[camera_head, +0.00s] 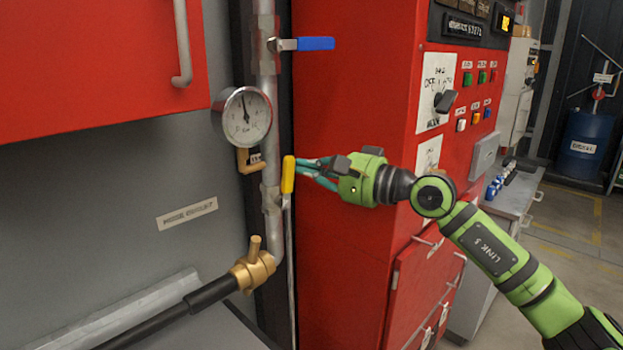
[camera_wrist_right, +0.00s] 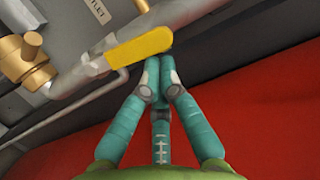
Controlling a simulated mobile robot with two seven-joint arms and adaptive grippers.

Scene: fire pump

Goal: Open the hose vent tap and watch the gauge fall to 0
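A tap with a yellow lever handle (camera_head: 288,175) sits on the vertical grey pipe below the gauge. The handle stands about upright in the head view and also shows in the right wrist view (camera_wrist_right: 138,49). The round white pressure gauge (camera_head: 243,117) hangs on the pipe above it, its needle pointing nearly straight up. My right gripper (camera_head: 299,168) has its teal fingers drawn together, tips at the handle. In the right wrist view the fingertips (camera_wrist_right: 160,76) meet just beside the handle's end, touching or almost touching it; nothing shows between them. My left gripper is out of view.
A blue-handled valve (camera_head: 314,44) is higher on the pipe. A brass coupling (camera_head: 252,267) with a black hose (camera_head: 210,294) is at the pipe's lower end. The red control cabinet (camera_head: 345,120) stands close behind my right gripper. A red box (camera_head: 95,65) hangs upper left.

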